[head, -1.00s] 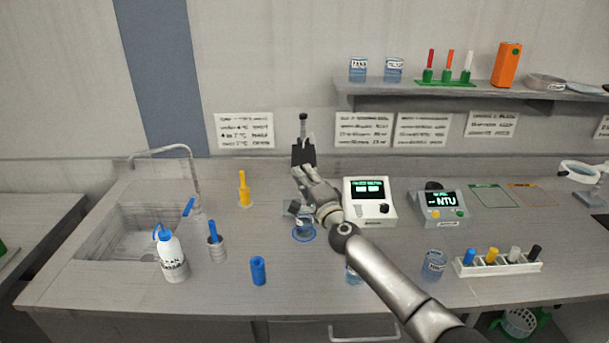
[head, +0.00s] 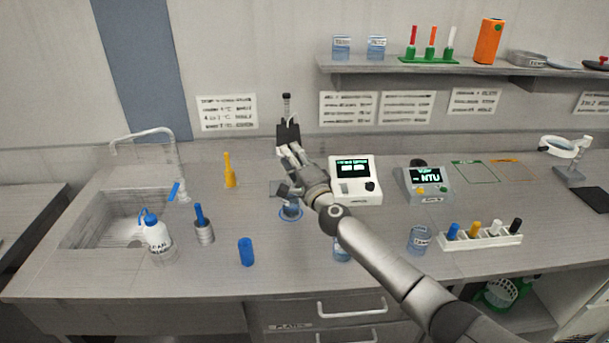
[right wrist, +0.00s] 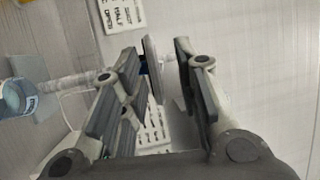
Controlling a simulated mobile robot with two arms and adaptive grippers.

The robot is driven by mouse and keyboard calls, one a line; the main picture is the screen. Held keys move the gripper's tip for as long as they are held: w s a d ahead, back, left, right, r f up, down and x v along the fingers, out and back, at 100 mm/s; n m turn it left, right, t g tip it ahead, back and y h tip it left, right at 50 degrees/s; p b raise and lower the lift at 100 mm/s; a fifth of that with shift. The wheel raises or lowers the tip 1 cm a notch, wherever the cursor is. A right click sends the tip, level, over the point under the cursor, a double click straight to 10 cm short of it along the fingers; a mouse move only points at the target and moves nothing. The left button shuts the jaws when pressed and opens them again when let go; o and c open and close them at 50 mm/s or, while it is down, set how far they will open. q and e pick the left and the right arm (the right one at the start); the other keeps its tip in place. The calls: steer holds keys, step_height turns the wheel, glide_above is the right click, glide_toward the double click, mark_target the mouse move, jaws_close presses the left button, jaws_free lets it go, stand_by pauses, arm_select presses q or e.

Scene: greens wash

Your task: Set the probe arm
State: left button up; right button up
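My right gripper (head: 288,140) is above a clear beaker (head: 291,211) on a blue ring. It is at the probe stand, whose dark base plate (head: 280,188) shows behind the beaker. The right wrist view shows the gripper (right wrist: 157,68) with its pads apart. A thin grey bar (right wrist: 152,72), probably the probe arm, lies between them, close to the left pad, with a gap to the right one. A pale post (right wrist: 75,83) runs toward it. In the head view my gripper hides most of the stand, and I cannot tell whether the pads touch the bar. My left gripper is out of view.
A white meter (head: 355,182) stands just right of my gripper, with a grey NTU meter (head: 425,186) beyond. A yellow bottle (head: 229,172) and a blue cylinder (head: 246,252) stand left. A shelf (head: 460,72) overhangs the back right.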

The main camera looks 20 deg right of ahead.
steer(key=s+d+f, duration=0.1)
steer(key=s, duration=0.9)
steer(key=shift+f, duration=0.25)
